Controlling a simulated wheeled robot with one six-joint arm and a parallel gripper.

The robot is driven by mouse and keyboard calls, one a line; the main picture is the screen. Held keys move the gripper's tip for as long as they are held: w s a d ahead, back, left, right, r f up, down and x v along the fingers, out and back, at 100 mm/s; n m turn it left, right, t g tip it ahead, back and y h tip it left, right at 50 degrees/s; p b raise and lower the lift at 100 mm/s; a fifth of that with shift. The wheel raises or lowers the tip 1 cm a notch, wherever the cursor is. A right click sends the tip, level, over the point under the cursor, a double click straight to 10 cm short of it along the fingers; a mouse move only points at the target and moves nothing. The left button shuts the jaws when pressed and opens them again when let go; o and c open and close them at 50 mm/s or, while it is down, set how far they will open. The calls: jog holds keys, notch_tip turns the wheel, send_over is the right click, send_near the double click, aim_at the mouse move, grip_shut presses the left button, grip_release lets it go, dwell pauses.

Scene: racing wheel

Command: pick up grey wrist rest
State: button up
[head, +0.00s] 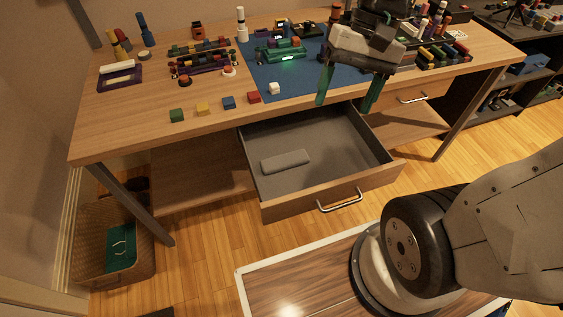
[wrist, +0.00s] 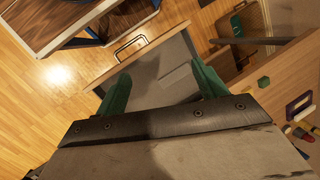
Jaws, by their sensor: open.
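The grey wrist rest (head: 285,162) is a low, rounded block lying flat in the open drawer (head: 335,140), towards its left side. In the wrist view, a grey shape that looks like the wrist rest (wrist: 180,82) shows inside the drawer, between the fingers and partly hidden by them. My gripper (head: 343,106) has two green fingers pointing down, spread apart with nothing between them. It hangs above and to the right of the wrist rest, near the desk's front edge. The wrist view also shows my gripper (wrist: 161,73) open.
The drawer's metal handle (head: 340,201) faces the front. Small coloured blocks (head: 228,102) line the desk's front edge, and a blue mat (head: 290,85) with a green car lies behind. A wicker basket (head: 118,245) stands on the floor at left. The drawer is otherwise empty.

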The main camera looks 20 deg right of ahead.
aim_at(294, 157)
jog(key=w+d+f+m+g+y, duration=0.15)
jog(key=w+f+m+y, duration=0.5)
jog(key=w+f, duration=0.65)
jog(key=d+f+m+t+y, duration=0.1)
jog(key=f+m, duration=0.1)
jog(key=f, duration=0.4)
jog(key=w+d+f+m+t+y, duration=0.1)
jog(key=f+m, duration=0.2)
jog(key=f, duration=0.3)
jog(key=d+f+m+t+y, duration=0.1)
jog(key=f+m, duration=0.2)
jog(key=f, duration=0.3)
jog(key=shift+w+d+f+y, duration=0.2)
jog(key=shift+w+f+y, duration=0.05)
jog(key=shift+f, duration=0.05)
jog(key=shift+a+f, duration=0.2)
jog(key=x, duration=0.7)
jog(key=shift+s+a+r, duration=0.1)
jog(key=shift+a+r, duration=0.2)
jog(key=c, duration=1.1)
